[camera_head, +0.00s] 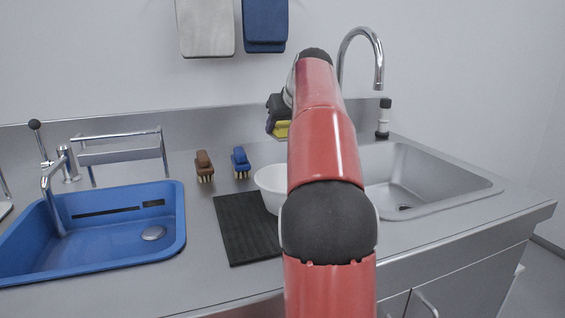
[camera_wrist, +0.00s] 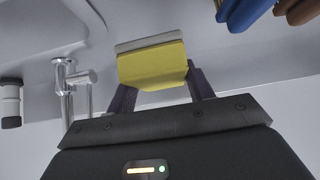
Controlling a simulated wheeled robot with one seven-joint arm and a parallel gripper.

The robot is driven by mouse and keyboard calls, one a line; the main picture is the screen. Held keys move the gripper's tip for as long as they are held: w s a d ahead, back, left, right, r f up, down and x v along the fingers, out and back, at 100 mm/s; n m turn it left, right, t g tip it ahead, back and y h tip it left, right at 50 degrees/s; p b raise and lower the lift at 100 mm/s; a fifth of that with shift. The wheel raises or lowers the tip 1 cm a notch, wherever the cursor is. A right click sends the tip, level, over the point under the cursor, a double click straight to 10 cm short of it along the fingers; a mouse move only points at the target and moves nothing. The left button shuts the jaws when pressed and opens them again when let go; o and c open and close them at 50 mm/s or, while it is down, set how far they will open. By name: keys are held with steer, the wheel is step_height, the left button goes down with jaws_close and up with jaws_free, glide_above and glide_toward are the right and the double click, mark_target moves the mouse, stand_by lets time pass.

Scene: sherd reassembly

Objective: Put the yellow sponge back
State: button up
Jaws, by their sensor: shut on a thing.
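The yellow sponge (camera_wrist: 152,68) is held between the two fingers of my gripper (camera_wrist: 160,88) in the wrist view. It has a pale grey-white layer along its far edge. In the head view a small part of the sponge (camera_head: 282,130) shows below my gripper (camera_head: 277,126), left of my red arm and above the back of the counter. My gripper is shut on the sponge. My arm hides much of the area behind it in the head view.
A white bowl (camera_head: 271,186) stands by a black ribbed mat (camera_head: 246,228). A brown brush (camera_head: 204,165) and a blue brush (camera_head: 240,162) are behind. A blue basin (camera_head: 110,262) is left; a steel sink (camera_head: 420,175) and tall tap (camera_head: 378,70) are right.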

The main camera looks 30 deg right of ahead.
step_height(320, 180, down, 8)
steer(key=shift+r+b, duration=0.15)
steer(key=shift+b, duration=0.55)
steer(key=o, duration=1)
steer(key=shift+c, duration=0.2)
steer(key=shift+f, duration=0.2)
steer(key=v, duration=0.7)
steer(key=shift+s+a+r, duration=0.1)
steer(key=shift+s+a, duration=0.1)
steer(key=shift+s, duration=0.3)
